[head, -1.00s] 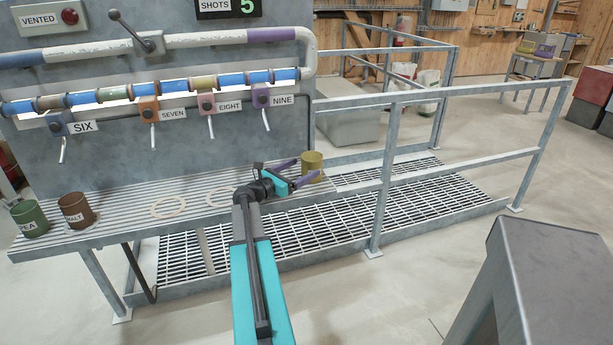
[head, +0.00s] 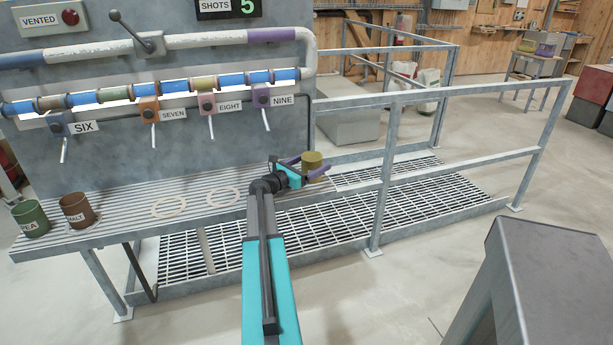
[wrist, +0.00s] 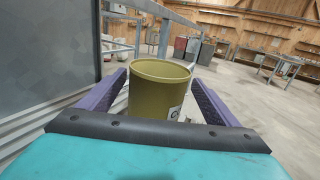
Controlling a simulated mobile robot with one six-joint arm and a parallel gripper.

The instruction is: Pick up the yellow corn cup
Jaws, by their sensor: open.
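The yellow corn cup (head: 312,160), an olive-yellow cylinder, stands upright at the right end of the ribbed bench. In the wrist view the cup (wrist: 158,92) is between the two purple fingers, with part of a white label at its right edge. My gripper (head: 303,167) is open, with a finger on either side of the cup; it also shows in the wrist view (wrist: 158,95). I cannot tell whether the fingers touch the cup. The cup's lower part is hidden by my gripper.
A green pea cup (head: 31,218) and a brown malt cup (head: 76,210) stand on the bench (head: 140,197) at the left. Pale rings (head: 168,207) mark its bare middle. Levered outlets (head: 150,112) hang above. A metal railing (head: 390,150) stands to the right.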

